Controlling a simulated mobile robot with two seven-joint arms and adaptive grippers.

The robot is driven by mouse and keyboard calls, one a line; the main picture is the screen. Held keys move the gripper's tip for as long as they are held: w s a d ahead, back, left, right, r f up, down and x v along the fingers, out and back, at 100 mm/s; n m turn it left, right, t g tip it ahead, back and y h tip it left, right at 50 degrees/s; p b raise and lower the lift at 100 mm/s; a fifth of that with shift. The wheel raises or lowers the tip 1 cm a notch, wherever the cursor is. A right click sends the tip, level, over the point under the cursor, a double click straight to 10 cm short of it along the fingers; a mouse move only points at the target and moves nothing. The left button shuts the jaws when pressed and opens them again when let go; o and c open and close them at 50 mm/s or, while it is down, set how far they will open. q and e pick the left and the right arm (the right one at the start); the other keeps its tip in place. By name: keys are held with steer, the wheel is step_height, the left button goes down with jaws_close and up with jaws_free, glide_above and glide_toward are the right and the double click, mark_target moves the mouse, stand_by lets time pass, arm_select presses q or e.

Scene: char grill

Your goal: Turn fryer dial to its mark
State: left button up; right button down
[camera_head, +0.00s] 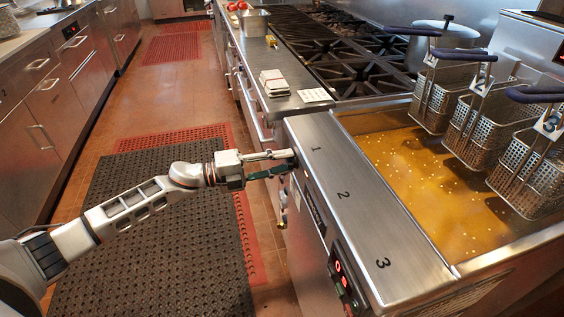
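The fryer is the steel unit at the right, with a flat front ledge (335,165) marked 1, 2 and 3 and a sloping front panel below it. My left gripper (289,162) reaches in from the left. Its fingertips are at the upper front panel, just left of the number 1. No dial or mark shows clearly there; the fingers and ledge edge may hide them. I cannot tell whether the fingers close on anything. A dark control panel (347,280) with red lights and small controls sits below the number 3. My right gripper is not in view.
Golden oil (410,175) fills the fryer, with several wire baskets (485,125) over its far side. A burner range (345,55) and a counter with a stack of cloths (273,82) lie beyond. A dark floor mat (150,240) lies under my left arm.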

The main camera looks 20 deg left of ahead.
arm_select(q)
steer(key=o, duration=0.4)
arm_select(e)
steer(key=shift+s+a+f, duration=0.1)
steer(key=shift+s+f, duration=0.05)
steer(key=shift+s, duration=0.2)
arm_select(q)
steer(key=v, duration=1.2)
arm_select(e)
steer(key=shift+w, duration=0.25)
arm_select(q)
steer(key=shift+d, duration=0.1)
